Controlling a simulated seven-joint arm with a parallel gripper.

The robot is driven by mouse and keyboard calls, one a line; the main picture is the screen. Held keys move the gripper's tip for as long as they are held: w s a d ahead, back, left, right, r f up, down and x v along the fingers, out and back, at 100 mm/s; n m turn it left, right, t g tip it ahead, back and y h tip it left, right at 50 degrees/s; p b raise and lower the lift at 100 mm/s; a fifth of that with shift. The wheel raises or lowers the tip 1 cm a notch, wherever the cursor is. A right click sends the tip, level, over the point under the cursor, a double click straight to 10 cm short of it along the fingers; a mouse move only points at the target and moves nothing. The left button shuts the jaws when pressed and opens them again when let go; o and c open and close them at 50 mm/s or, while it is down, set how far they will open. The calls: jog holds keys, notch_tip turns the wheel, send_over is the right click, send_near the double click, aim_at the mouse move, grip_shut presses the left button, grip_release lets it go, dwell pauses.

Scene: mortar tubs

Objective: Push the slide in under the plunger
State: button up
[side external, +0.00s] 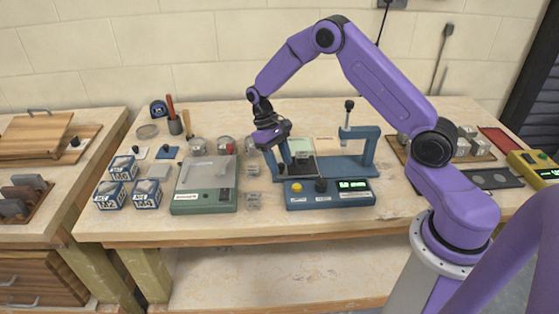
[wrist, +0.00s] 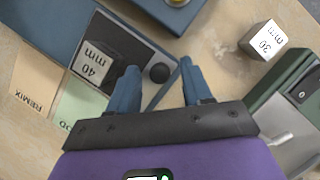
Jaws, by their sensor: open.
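The slide (wrist: 130,50) is a dark plate with a round black knob (wrist: 159,72) at its end. A grey cube labelled 40 mm (wrist: 95,62) sits on it. In the side view the slide (side external: 303,173) lies at the left end of the blue test stand (side external: 345,168). The plunger (side external: 347,112) stands upright in the stand's arch, to the right of the cube and apart from it. My gripper (wrist: 158,70) is open and empty, with its blue fingers on either side of the knob in the wrist view. I cannot tell how far above the knob they are.
A blue control box (side external: 328,194) with a yellow button stands in front. A green scale (side external: 205,185) and a loose 30 mm cube (wrist: 262,40) are on the left side. Green and tan marked areas (wrist: 45,95) lie behind the slide. Cubes on a tray (side external: 467,145) stand right.

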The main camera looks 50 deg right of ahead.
grip_shut()
jog(key=s+d, duration=0.8)
jog(key=d, duration=0.1)
jog(key=shift+s, duration=0.4)
grip_release()
jog(key=shift+a, duration=0.1)
